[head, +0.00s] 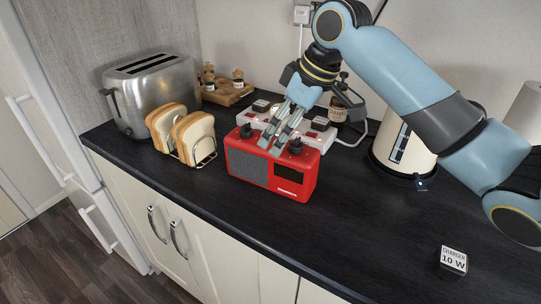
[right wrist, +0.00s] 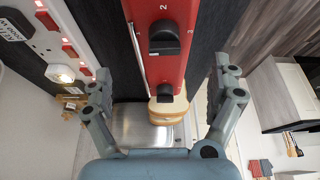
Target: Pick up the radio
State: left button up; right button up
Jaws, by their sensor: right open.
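The red radio (head: 272,168) stands upright on the dark countertop in the head view, with a grey speaker grille, a dark display and black knobs on top. My right gripper (head: 279,139) is right above the radio's top, pointing down. In the right wrist view the radio (right wrist: 161,65) lies between the two spread fingers of the right gripper (right wrist: 164,83), with gaps on both sides. The right gripper is open and empty. The fingers hide part of the radio's top in the head view. My left gripper is not in view.
A white power strip (head: 326,140) with plugs lies close behind the radio. A toast rack (head: 202,152) with bread and a steel toaster (head: 151,92) stand left. A cream kettle (head: 402,150) stands right. A charger cube (head: 453,260) lies front right. The counter between is clear.

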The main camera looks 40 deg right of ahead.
aim_at(270, 164)
jog(key=shift+x, duration=1.1)
jog(key=shift+w+a+f, duration=0.1)
jog(key=shift+w+f, duration=0.1)
jog(key=shift+f, duration=0.1)
jog(key=x, duration=0.4)
jog(key=shift+a+f+p, duration=0.2)
jog(key=shift+p, duration=0.15)
jog(key=shift+w+f, duration=0.15)
jog(key=shift+f, duration=0.1)
jog(key=shift+c, duration=0.9)
jog(key=c, duration=1.3)
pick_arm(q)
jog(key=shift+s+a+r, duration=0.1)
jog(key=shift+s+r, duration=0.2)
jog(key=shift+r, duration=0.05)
pick_arm(e)
jog(key=shift+r, duration=0.1)
jog(key=shift+c, duration=1.2)
